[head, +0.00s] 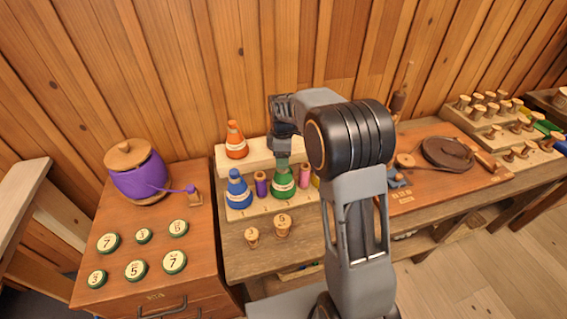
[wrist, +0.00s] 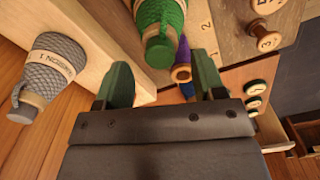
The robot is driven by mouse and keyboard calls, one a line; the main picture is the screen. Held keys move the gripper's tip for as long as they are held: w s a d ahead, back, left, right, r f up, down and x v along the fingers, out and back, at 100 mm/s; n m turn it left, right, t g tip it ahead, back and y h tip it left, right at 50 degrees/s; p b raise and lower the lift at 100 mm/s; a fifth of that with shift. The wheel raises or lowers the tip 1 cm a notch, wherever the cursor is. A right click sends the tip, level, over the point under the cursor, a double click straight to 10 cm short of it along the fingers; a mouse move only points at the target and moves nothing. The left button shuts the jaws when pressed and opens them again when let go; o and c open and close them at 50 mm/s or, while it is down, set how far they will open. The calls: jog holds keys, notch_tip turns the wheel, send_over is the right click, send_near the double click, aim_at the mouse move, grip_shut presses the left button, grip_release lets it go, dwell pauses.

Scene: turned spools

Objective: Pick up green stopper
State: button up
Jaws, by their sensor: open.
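The green stopper (head: 284,186), a cone shape with a pale band, stands upright on the lower step of a wooden rack (head: 240,214) in the head view. In the wrist view the green stopper (wrist: 166,14) shows its textured side and narrow tip near the top edge. My gripper (head: 283,153) hangs just above it in the head view. In the wrist view my gripper (wrist: 163,80) has its two dark green fingers apart with nothing gripped. The stopper's tip lies beyond the fingers, not between them.
A purple spool (head: 261,184) and blue cone (head: 238,192) stand left of the stopper, a pink spool (head: 304,175) right. An orange cone (head: 236,141) stands on the upper step. A grey cone (wrist: 50,72) is near my fingers. Two numbered pegs (head: 283,226) stand in front.

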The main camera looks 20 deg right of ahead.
jog(key=shift+f, duration=1.05)
jog(key=shift+c, duration=0.3)
jog(key=c, duration=0.9)
jog(key=shift+r, duration=0.15)
jog(key=shift+c, duration=0.2)
